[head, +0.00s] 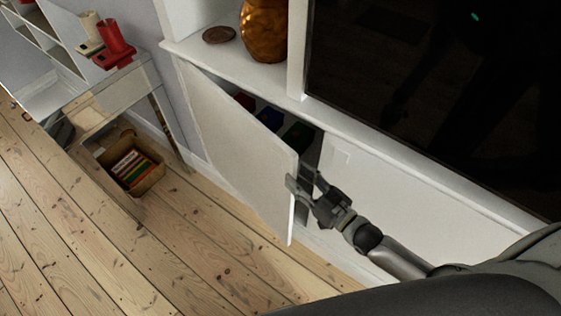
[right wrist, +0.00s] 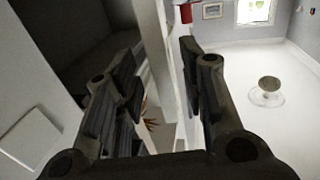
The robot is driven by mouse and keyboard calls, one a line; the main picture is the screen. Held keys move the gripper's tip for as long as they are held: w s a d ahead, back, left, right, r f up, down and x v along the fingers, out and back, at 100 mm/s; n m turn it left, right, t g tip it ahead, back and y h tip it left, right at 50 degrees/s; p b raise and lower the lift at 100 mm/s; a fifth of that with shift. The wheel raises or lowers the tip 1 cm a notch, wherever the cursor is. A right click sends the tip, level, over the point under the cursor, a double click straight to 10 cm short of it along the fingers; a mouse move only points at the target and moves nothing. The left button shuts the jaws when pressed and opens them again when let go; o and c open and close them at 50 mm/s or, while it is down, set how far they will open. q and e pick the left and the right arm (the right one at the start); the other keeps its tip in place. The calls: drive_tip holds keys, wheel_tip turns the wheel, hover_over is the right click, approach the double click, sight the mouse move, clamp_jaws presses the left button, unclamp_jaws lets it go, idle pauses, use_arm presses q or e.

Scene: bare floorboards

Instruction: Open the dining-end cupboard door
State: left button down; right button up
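The white cupboard door (head: 240,145) stands ajar in the head view, hinged at its left and swung out from the low white cabinet. Dark, coloured items show in the gap behind it. My right gripper (head: 306,187) is at the door's free right edge, one finger on the outer side and one on the inner side. In the right wrist view the door's edge (right wrist: 176,75) stands between the spread fingers (right wrist: 158,92), nearer the right one. The gripper looks open around the edge; whether a finger touches it is unclear. My left gripper is not in view.
A second white cabinet panel (head: 410,195) is shut at right. A large dark screen (head: 430,80) stands above. An amber vase (head: 264,30) and brown dish (head: 219,34) sit on the ledge. A box of books (head: 131,166) lies under a glass-topped table. Floorboards (head: 170,245) before the door are clear.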

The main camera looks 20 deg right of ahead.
sight(283, 163)
drive_tip(key=x, duration=0.7)
drive_tip(key=shift+w, duration=0.1)
